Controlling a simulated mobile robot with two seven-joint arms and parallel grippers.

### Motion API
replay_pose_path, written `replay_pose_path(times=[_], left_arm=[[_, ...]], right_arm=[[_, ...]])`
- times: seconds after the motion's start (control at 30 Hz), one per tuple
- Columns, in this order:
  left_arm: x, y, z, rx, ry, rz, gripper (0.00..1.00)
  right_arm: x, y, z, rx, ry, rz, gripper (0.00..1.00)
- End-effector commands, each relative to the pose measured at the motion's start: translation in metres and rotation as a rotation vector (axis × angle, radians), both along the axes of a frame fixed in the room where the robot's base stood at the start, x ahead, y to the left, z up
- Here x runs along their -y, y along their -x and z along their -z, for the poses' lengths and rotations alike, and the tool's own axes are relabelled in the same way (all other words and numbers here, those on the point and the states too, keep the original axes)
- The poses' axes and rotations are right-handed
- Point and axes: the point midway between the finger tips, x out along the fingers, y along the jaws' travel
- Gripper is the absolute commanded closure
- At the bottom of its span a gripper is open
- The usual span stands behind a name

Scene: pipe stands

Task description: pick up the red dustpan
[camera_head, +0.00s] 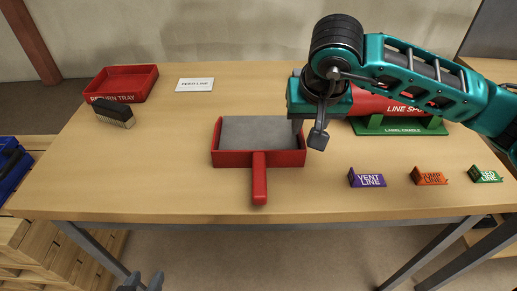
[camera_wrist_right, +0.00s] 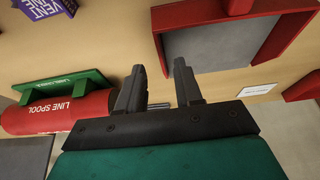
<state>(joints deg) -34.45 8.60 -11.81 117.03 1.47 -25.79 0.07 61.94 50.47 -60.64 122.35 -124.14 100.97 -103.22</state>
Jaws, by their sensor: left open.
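The red dustpan (camera_head: 259,182) lies on the table, its grey pan toward the back and its red handle toward the front edge. It also shows at the upper right of the right wrist view (camera_wrist_right: 195,17), its handle cut off by the frame. My right gripper (camera_head: 318,137) hangs at the pan's right side in the head view. In the right wrist view its two fingers (camera_wrist_right: 159,66) are apart with nothing between them. My left gripper (camera_head: 142,283) shows only its fingertips at the bottom edge, open and empty, below the table's front.
A red return tray (camera_head: 124,83) and a brush (camera_head: 115,113) are at the back left, near a white label card (camera_head: 195,84). A red line spool (camera_head: 385,102) on a green cradle (camera_head: 400,126) stands behind my right arm. Purple (camera_head: 367,178), orange (camera_head: 429,176) and green (camera_head: 486,174) signs stand at right.

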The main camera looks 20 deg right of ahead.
Motion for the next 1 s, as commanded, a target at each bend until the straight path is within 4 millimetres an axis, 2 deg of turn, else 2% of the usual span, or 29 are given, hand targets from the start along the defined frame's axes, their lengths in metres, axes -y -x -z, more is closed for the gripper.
replay_pose_path(times=[0.23,0.5,0.8,1.0], left_arm=[[0.001,-0.003,-0.001,0.008,0.002,0.001,0.57],[0.002,-0.004,0.000,0.007,0.004,0.003,0.57],[0.003,-0.004,-0.002,0.010,0.006,0.005,0.57],[0.003,-0.004,-0.002,0.010,0.007,0.004,0.57]], right_arm=[[0.002,-0.006,0.020,-0.001,-0.003,0.000,0.65],[0.005,-0.018,0.056,-0.002,-0.003,0.000,0.65],[0.006,-0.020,0.060,0.001,-0.004,-0.002,0.65],[0.006,-0.020,0.060,0.001,-0.004,-0.002,0.83]])
